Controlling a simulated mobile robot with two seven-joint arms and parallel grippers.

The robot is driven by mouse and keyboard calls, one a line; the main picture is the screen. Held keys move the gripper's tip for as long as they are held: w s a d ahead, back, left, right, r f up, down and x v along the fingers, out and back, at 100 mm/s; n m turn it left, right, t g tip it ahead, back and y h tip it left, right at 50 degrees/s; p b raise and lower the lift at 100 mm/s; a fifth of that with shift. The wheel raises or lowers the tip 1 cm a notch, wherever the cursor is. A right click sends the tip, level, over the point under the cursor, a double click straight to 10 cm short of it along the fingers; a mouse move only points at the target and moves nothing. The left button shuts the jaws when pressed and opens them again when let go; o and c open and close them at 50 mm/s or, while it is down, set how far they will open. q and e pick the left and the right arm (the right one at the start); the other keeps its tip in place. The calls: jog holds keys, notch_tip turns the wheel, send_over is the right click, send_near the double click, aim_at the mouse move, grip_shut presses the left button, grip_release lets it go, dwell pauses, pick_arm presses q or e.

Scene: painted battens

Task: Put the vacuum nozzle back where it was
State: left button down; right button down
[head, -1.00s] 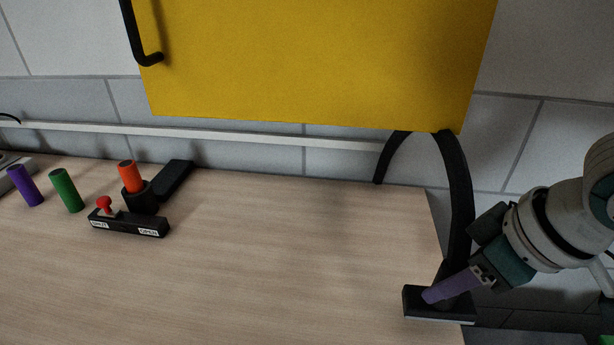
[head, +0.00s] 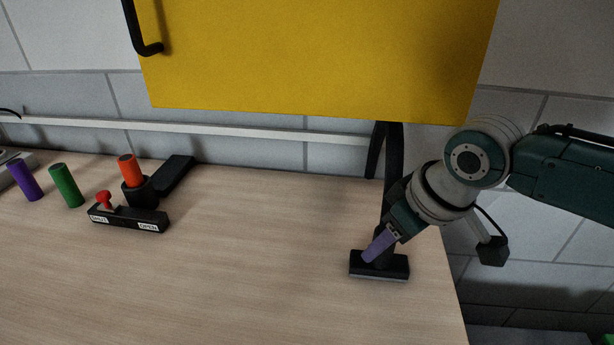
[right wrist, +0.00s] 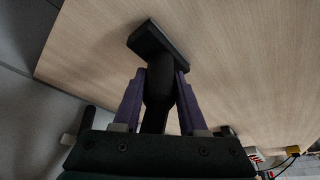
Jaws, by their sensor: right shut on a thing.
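The vacuum nozzle (head: 379,268) is a black flat head with a black neck and a dark hose rising behind it. In the head view it is over the right end of the wooden table; I cannot tell whether it touches the top. My right gripper (head: 378,246), with purple fingers, is shut on the nozzle's neck. In the right wrist view the fingers (right wrist: 160,100) flank the neck, and the nozzle head (right wrist: 160,42) lies beyond them. My left gripper is not in view.
A black bar with a red knob (head: 105,200) and labels sits on the table (head: 250,270) at left. Behind it are an orange cylinder (head: 131,170) in a black holder, a green cylinder (head: 66,185) and a purple one (head: 26,180). A yellow cabinet (head: 310,55) hangs above. The table's middle is clear.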

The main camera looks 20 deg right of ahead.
jog(key=shift+c, duration=2.3)
grip_release()
jog(key=shift+f, duration=0.1)
jog(key=shift+s+r, duration=0.1)
jog(key=shift+r, duration=0.35)
jog(key=p+v, duration=0.3)
jog(key=v, duration=0.8)
jog(key=s+a, duration=0.3)
jog(key=s, duration=0.5)
jog(key=s+a, duration=0.4)
jog(key=s, duration=0.4)
jog(key=shift+s+f+m+g+h, duration=0.3)
jog(key=shift+s+f+m+h, duration=0.1)
